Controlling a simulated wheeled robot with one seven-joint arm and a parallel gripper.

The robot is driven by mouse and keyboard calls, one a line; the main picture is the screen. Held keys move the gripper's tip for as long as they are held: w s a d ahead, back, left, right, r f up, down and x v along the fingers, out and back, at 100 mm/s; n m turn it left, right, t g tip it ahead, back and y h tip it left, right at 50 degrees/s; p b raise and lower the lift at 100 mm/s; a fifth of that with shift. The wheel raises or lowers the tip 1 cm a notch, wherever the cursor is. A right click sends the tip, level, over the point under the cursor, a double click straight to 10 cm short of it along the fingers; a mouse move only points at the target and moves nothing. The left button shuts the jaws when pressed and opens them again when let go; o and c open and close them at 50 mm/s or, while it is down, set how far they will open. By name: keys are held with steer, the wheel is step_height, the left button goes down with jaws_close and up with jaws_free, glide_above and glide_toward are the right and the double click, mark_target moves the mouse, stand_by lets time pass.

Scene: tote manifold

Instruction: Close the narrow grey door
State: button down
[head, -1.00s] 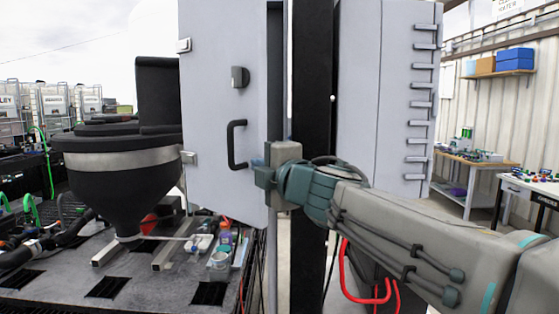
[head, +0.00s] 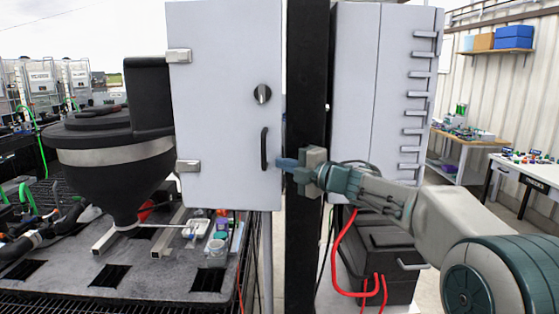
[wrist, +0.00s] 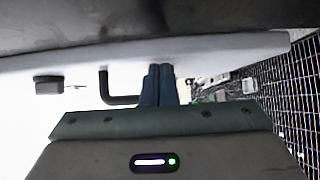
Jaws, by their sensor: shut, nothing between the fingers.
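The narrow grey door (head: 215,115) stands left of a black post in the head view, hinged on its left side. It has a black handle (head: 264,148) and a round dark latch knob (head: 262,94). It looks flat to its cabinet, but I cannot tell if it is fully flush. My gripper (head: 279,162) is shut and empty at the door's right edge, just right of the handle. In the wrist view, the shut fingers (wrist: 158,84) point at a pale grey panel beside the handle (wrist: 118,99). Fingertip contact is unclear.
A black post (head: 306,210) stands right behind the fingers. A grey cabinet (head: 355,90) with several hinges is right of it. A black hopper (head: 115,160) stands on a grey bench at left. Red cables (head: 345,270) hang below my arm.

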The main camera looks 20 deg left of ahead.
steer(key=shift+w+d, duration=0.25)
steer(key=shift+w, duration=0.45)
steer(key=shift+s, duration=0.15)
